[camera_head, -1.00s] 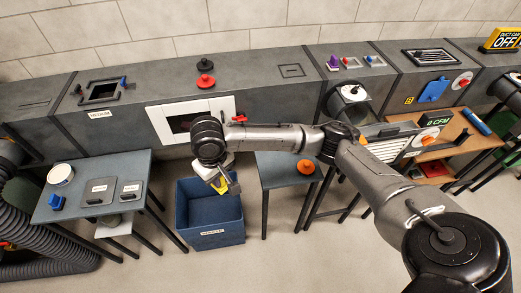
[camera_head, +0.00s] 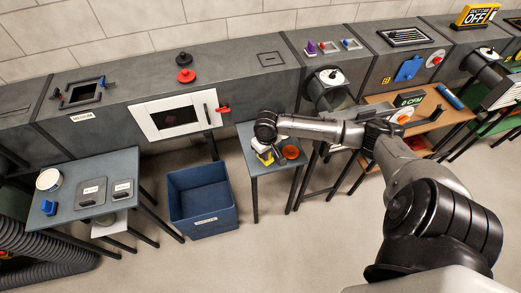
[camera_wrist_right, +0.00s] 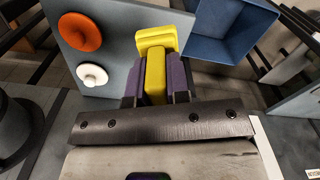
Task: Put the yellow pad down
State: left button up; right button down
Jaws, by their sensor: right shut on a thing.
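The yellow pad (camera_wrist_right: 156,70) is between the purple-lined fingers of my right gripper (camera_wrist_right: 155,86) in the right wrist view. The gripper is shut on it. In the head view the yellow pad (camera_head: 266,158) shows as a small patch under my right gripper (camera_head: 262,149), over the small grey table (camera_head: 255,134). I cannot tell whether the pad touches the tabletop. My left gripper is not in view.
An orange round piece (camera_head: 291,152) lies on the same table, beside the gripper. A white knob (camera_wrist_right: 92,75) is near it in the wrist view. The blue bin (camera_head: 203,226) stands on the floor left of the table.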

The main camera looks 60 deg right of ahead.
jog(key=w+d+f+b, duration=0.1)
jog(key=w+d+f, duration=0.1)
jog(key=w+d+f+b, duration=0.1)
jog(key=w+d+f, duration=0.1)
jog(key=w+d+f+b, duration=0.1)
jog(key=w+d, duration=0.1)
jog(key=d, duration=0.1)
jog(key=shift+w+f, duration=0.3)
jog(key=shift+f, duration=0.1)
jog(key=shift+f+b, duration=0.75)
jog(key=shift+f, duration=1.3)
jog(key=shift+d, duration=0.1)
jog(key=c, duration=1.1)
grip_release()
jog(key=shift+f, duration=0.15)
